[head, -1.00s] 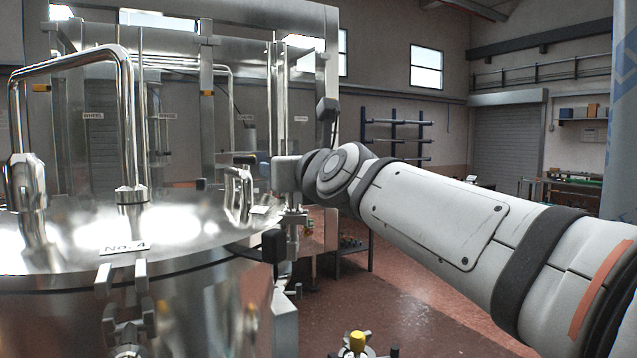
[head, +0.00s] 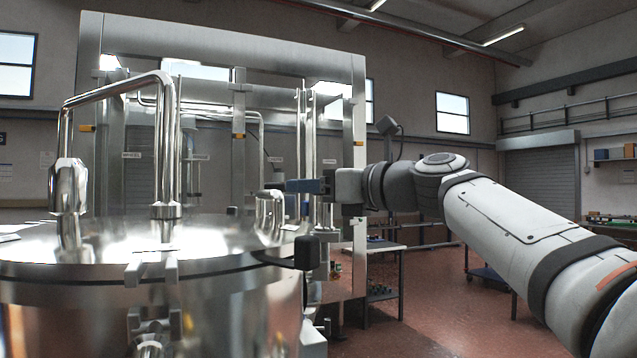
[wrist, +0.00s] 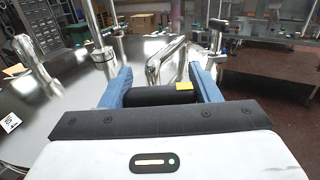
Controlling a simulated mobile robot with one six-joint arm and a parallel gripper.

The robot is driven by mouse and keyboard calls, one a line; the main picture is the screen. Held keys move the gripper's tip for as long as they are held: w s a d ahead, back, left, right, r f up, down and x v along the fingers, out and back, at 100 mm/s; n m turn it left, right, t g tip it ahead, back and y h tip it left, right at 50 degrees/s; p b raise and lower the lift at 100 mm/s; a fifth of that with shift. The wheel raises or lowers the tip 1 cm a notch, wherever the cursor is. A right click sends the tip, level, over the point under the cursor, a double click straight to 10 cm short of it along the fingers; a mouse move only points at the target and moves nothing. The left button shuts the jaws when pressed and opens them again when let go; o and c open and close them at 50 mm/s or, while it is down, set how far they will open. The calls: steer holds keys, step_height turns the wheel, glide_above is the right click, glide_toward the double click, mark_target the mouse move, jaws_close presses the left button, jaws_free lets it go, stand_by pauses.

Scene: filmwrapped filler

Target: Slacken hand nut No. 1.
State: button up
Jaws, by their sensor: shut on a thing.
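My gripper (head: 300,186) reaches in from the right, over the right rim of a shiny round lid (head: 110,240). In the wrist view its blue fingers (wrist: 165,95) are shut on a black cylindrical piece (wrist: 150,96) that lies across between them and has a yellow patch. I cannot tell whether this piece is hand nut No. 1. A T-shaped fastener (wrist: 218,35) stands at the rim beyond the fingers. A grey-barred clamp (head: 150,268) sits at the lid's front. A number plate (wrist: 10,122) at the wrist view's left is unreadable.
A bent pipe handle (head: 165,140) rises from the lid, and a smaller loop handle (head: 270,215) stands close to my gripper. A black block (head: 307,252) sticks out at the rim below it. A steel frame (head: 230,50) stands behind. Red floor (head: 420,300) is open at right.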

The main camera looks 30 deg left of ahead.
steer(key=shift+s+n+g+p, duration=0.1)
steer(key=shift+n+g+p, duration=0.9)
steer(key=shift+g, duration=0.4)
steer(key=shift+s+f+g, duration=0.1)
steer(key=shift+f+g, duration=0.05)
steer(key=shift+g, duration=0.25)
steer(key=o, duration=1)
steer(key=shift+w+d+b, duration=0.15)
steer(key=shift+w+d, duration=0.05)
steer(key=shift+d, duration=1.1)
steer(key=shift+w+d+b, duration=0.15)
steer(key=shift+d, duration=1.1)
steer(key=shift+w+d+b, duration=0.15)
steer(key=shift+w+d, duration=0.05)
steer(key=shift+d, duration=1.1)
